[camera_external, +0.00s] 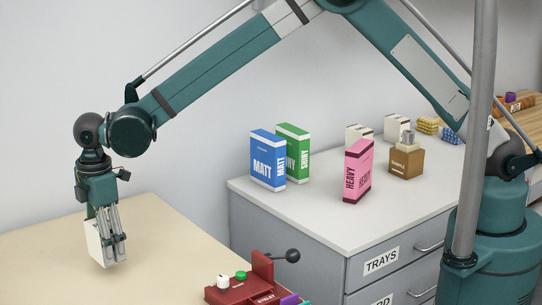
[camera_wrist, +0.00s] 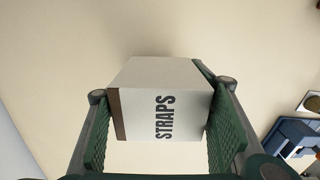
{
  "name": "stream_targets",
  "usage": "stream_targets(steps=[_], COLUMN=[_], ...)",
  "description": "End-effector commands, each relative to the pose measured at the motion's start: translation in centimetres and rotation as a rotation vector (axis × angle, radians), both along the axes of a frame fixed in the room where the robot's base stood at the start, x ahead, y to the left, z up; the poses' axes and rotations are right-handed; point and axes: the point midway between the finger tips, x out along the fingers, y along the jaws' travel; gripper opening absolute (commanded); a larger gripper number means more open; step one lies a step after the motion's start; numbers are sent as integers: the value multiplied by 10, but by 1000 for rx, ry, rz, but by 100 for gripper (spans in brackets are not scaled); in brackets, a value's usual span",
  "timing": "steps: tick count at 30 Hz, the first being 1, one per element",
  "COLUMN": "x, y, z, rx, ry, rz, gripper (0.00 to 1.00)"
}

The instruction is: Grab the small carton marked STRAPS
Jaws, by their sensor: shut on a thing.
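The small carton marked STRAPS (camera_wrist: 150,100) is between the two green finger pads of my gripper (camera_wrist: 160,115) in the wrist view. It is off-white with a brown strip along its left edge, and the word STRAPS reads vertically on its near face. My gripper is shut on it, with a pad against each side. In the external view my gripper (camera_external: 114,238) points down at the left, over the beige table, and the white carton (camera_external: 98,244) shows partly behind the fingers. I cannot tell whether the carton touches the table.
The beige table (camera_external: 155,225) is mostly bare; a red device (camera_external: 240,292) stands at its front right. A grey drawer cabinet (camera_external: 290,228) to the right bears a blue MATT box (camera_external: 265,158), a green box (camera_external: 294,140), a pink HEAVY box (camera_external: 357,170) and a brown block (camera_external: 405,162).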

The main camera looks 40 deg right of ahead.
Motion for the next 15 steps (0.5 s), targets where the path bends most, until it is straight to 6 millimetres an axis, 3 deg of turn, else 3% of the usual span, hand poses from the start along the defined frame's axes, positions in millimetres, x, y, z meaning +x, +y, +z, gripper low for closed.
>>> stream_targets(steps=[7,15], x=[0,0], y=[0,0], z=[39,61], rx=[0,0], ry=[0,0], rz=[0,0], gripper=[36,36])
